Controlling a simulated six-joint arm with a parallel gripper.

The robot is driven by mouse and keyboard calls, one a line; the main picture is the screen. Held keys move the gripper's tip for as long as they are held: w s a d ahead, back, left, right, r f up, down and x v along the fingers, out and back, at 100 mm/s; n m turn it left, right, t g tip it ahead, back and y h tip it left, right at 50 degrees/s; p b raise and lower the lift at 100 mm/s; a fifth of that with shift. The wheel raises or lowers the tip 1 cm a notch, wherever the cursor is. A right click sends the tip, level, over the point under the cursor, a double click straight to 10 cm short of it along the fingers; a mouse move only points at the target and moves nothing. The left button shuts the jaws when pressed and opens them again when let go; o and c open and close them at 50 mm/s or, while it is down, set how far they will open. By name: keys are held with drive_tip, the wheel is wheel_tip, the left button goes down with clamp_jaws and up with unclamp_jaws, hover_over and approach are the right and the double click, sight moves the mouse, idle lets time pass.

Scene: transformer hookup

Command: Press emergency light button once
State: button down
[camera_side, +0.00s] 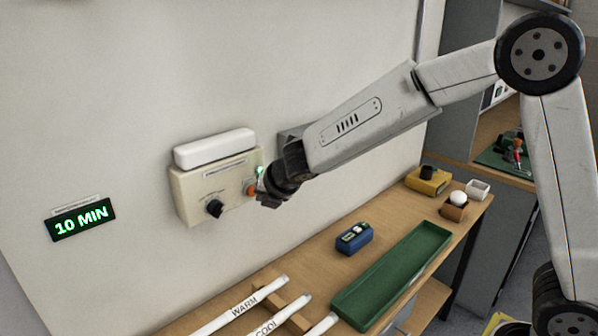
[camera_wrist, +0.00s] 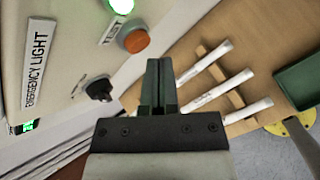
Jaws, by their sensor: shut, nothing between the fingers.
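The emergency light unit (camera_side: 187,192) is a beige box on the wall with a white lamp (camera_side: 215,148) on top. Its face has a black knob (camera_side: 214,208), an orange button (camera_side: 251,188) and a lit green indicator (camera_side: 260,170). The wrist view shows the "EMERGENCY LIGHT" label (camera_wrist: 37,65), the knob (camera_wrist: 98,90), the orange button (camera_wrist: 136,40) and the green indicator (camera_wrist: 122,6). My gripper (camera_side: 263,200) is shut and empty, close to the button. In the wrist view its fingertips (camera_wrist: 160,63) appear below and right of the button, apart from it.
A green "10 MIN" display (camera_side: 80,219) is on the wall at left. The wooden bench (camera_side: 312,255) below holds white tubes (camera_side: 237,305) marked WARM and COOL, a green tray (camera_side: 395,272), a blue device (camera_side: 354,238) and a yellow block (camera_side: 427,181).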

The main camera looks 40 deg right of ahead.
drive_tip(key=shift+w, duration=0.85)
idle(1.1)
drive_tip(key=shift+s, duration=0.85)
idle(0.4)
drive_tip(key=shift+s, duration=2.5)
